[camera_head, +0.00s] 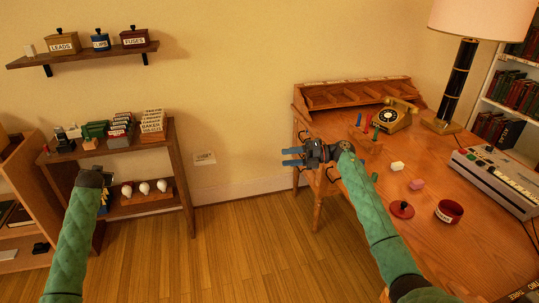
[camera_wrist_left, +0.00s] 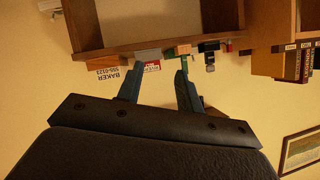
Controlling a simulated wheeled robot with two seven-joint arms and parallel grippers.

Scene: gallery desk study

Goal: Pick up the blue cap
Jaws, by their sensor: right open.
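A small blue jar (camera_head: 101,43) with a white label stands on the wall shelf at the upper left, between two other labelled jars. Its blue cap (camera_head: 99,34) appears to sit on top, though it is too small to see clearly. My right gripper (camera_head: 284,157) is open and empty, pointing left beside the desk's left edge, far from the blue jar. My left gripper's fingers are mostly hidden by its wrist in the head view, near the low shelf unit. In the left wrist view the left gripper (camera_wrist_left: 158,77) is open, with nothing between its fingers.
The wall shelf (camera_head: 85,56) also holds a LEADS jar (camera_head: 63,44) and a FUSES jar (camera_head: 134,38). A low shelf unit (camera_head: 180,170) holds boxes and several white bulbs. A red lid (camera_head: 402,209) and red bowl (camera_head: 449,212) are on the desk (camera_head: 425,240).

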